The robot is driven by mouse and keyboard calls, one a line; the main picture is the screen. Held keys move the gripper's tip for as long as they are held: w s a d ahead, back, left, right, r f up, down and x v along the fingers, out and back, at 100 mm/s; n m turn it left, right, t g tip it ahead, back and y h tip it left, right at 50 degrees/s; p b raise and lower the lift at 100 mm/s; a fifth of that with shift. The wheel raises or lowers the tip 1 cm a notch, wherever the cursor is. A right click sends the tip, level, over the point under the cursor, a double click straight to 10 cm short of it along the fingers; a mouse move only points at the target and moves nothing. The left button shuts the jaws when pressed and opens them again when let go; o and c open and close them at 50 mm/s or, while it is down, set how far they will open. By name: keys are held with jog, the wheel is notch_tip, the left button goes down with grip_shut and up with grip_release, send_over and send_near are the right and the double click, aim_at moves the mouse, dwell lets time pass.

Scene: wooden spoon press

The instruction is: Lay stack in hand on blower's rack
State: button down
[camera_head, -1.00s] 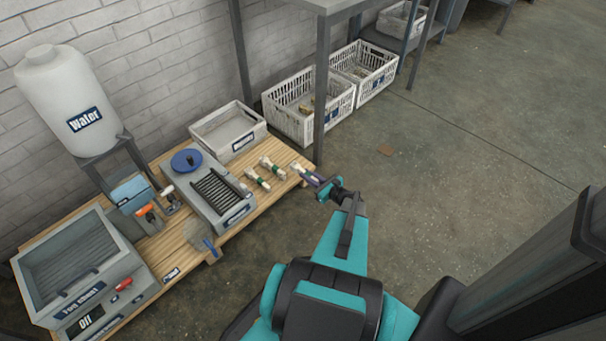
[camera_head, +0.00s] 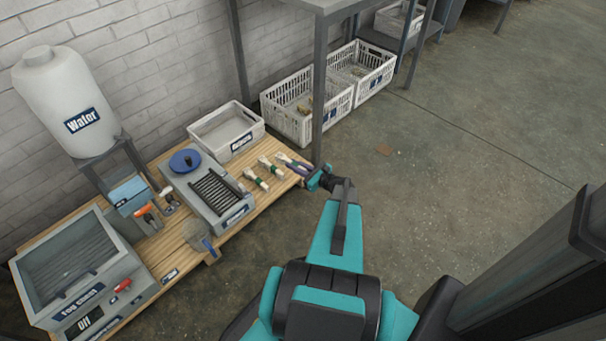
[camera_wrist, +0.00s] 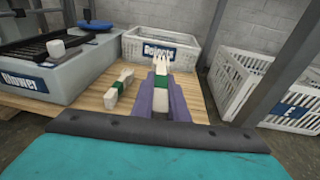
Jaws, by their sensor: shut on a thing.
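My gripper (camera_head: 310,179) is shut on a stack of pale wooden spoons with a green band (camera_wrist: 160,83). The stack sits between the purple fingers and points away from me, over the right end of the wooden bench in the head view. A similar banded stack (camera_wrist: 119,88) lies on the bench left of the held one. My gripper is apart from the rack.
The Rejects crate (camera_head: 228,130) stands behind the stacks. A metal table leg (camera_head: 319,100) rises close beyond my gripper. White crates (camera_head: 291,108) stand on the floor behind it. A fog chest (camera_head: 77,262) and a water tank (camera_head: 66,98) are left. Open floor lies right.

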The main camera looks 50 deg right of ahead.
jog(key=w+a+r+n+g+y, duration=0.1)
jog(key=w+a+r+n+y, duration=0.1)
jog(key=w+a+r, duration=0.45)
jog(key=w+a+r+n+y, duration=0.2)
jog(key=w+a+r+y, duration=0.1)
jog(key=a+r, duration=0.55)
jog(key=w+a+r+n+g+y, duration=0.1)
jog(key=w+a+r+y, duration=0.1)
jog(key=w+a+r, duration=0.5)
jog(key=s+a+r+n+g+y, duration=0.1)
jog(key=a+r+n+g+y, duration=0.1)
jog(key=a+r, duration=0.9)
jog(key=s+a+r+n+g+y, duration=0.1)
jog(key=a+r+n+g+y, duration=0.1)
jog(key=a+r, duration=0.9)
jog(key=a+n+y, duration=0.1)
jog(key=a+y, duration=0.1)
jog(key=a, duration=0.2)
jog(key=shift+s+a+r+n+g, duration=0.25)
jog(key=shift+s+a+n+g, duration=0.05)
jog(key=shift+a, duration=0.05)
